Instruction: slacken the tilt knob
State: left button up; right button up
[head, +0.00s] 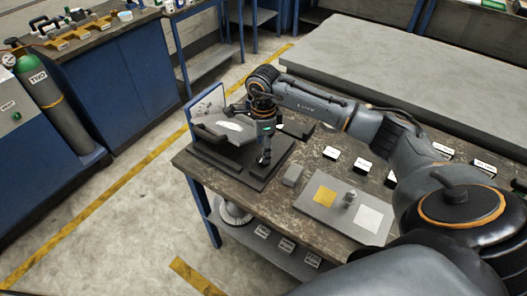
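The microscope stand, with a dark flat base (222,158) and a grey upper part (214,131), is at the far left corner of the workbench (232,189). My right arm reaches in from the right, and its gripper (264,160) points down close to the right side of the stand. The gripper is small and dark here, so its finger opening and any contact are unclear. I cannot make out the tilt knob; it is hidden or too small. My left gripper is not in view.
Several small labelled blocks line the back under my arm. A blue-framed panel (207,104) stands behind the microscope stand.

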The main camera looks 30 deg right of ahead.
jog(key=shift+f, duration=1.85)
jog(key=c, duration=1.1)
jog(key=shift+f+n+b, duration=0.2)
jog(key=shift+n+b, duration=0.6)
jog(key=shift+b, duration=0.15)
jog(key=shift+c, duration=0.2)
jog(key=n+b, duration=0.8)
jog(key=n, duration=0.1)
jog(key=shift+n+b, duration=0.3)
jog(key=shift+n, duration=0.1)
jog(key=shift+r+n+b, duration=0.15)
jog(key=shift+n+b, duration=1)
jog(key=shift+n, duration=0.85)
jog(key=shift+r, duration=0.1)
